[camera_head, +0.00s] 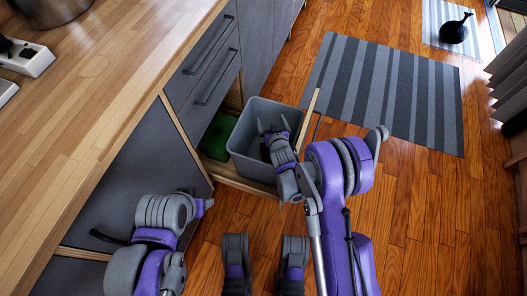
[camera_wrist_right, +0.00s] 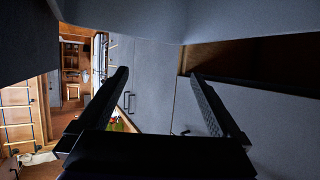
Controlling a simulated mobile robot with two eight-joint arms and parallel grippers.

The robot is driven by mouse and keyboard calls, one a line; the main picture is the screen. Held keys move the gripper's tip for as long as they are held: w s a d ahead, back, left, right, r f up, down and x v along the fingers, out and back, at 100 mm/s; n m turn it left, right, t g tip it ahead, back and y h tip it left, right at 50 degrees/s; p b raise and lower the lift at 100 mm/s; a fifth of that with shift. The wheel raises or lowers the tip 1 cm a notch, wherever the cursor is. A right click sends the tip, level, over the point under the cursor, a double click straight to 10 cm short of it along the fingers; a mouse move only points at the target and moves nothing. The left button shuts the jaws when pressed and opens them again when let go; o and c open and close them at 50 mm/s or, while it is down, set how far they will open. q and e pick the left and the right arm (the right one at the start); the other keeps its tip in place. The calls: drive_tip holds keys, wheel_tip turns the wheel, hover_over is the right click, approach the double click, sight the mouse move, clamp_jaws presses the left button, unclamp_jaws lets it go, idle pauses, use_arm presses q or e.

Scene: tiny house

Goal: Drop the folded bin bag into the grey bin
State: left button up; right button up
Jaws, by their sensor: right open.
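The grey bin (camera_head: 240,136) stands in a pulled-out cabinet drawer in the head view. My right gripper (camera_head: 272,124) is over the bin's opening, its fingertips apart. In the right wrist view its two fingers (camera_wrist_right: 160,85) are spread, with nothing between them. I cannot make out the folded bin bag in either view; part of the bin's inside is hidden behind my right gripper. My left arm shows at the lower left of the head view, but its gripper fingers do not show.
A green item (camera_head: 217,137) lies in the drawer left of the bin. The wooden counter (camera_head: 95,95) and grey cabinet fronts run along the left. A striped rug (camera_head: 385,92) lies on the wooden floor beyond the drawer. A dark object (camera_head: 455,30) stands on a farther mat.

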wheel_tip(320, 180, up, 10)
drive_tip(key=p, duration=0.2)
drive_tip(key=shift+f+p, duration=0.15)
drive_tip(key=shift+p, duration=0.15)
